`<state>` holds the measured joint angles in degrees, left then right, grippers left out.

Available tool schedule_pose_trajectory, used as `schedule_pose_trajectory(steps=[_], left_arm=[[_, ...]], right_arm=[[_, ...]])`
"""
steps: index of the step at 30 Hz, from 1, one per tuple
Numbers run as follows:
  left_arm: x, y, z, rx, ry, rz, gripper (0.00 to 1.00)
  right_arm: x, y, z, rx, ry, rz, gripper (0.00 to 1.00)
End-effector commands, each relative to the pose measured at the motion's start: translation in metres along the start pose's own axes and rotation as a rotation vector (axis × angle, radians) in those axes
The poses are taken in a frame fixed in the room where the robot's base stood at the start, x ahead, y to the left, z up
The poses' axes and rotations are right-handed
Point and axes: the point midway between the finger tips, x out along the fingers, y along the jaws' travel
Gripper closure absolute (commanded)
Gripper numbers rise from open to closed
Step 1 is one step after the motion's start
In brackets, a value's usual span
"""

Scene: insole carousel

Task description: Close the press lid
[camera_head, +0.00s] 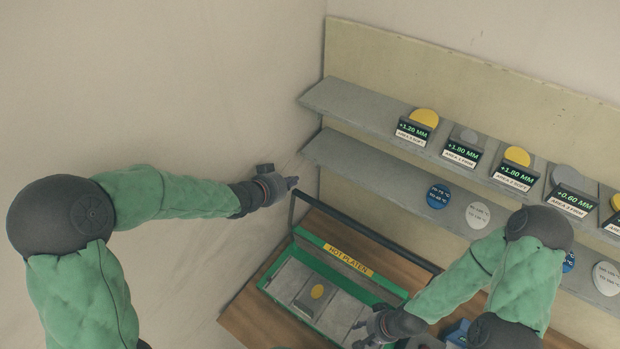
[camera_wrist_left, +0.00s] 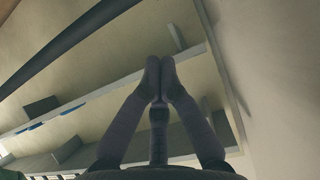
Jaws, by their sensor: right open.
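My right gripper (camera_head: 362,333) is open by the press's near right edge.
The press stands on a wooden table (camera_head: 262,318). Behind it, two grey shelves (camera_head: 345,104) carry discs and several small green-lit displays (camera_head: 416,128). A plain wall is at left. A blue object (camera_head: 459,332) is near my right arm.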

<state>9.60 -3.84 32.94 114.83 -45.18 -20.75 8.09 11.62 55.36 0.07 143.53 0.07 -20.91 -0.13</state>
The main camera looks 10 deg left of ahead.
Motion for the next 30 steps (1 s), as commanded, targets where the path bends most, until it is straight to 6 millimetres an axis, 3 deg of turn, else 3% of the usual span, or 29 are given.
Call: schedule_pose_trajectory(steps=[19,30], left_arm=[[0.098,0.002,0.002,-0.001,-0.003,0.003,1.00],[0.073,0.001,0.030,-0.003,-0.002,0.001,1.00]], right_arm=[[-0.006,-0.002,-0.001,-0.001,0.001,0.000,0.56],[-0.017,-0.006,0.000,-0.001,0.001,0.000,0.56]])
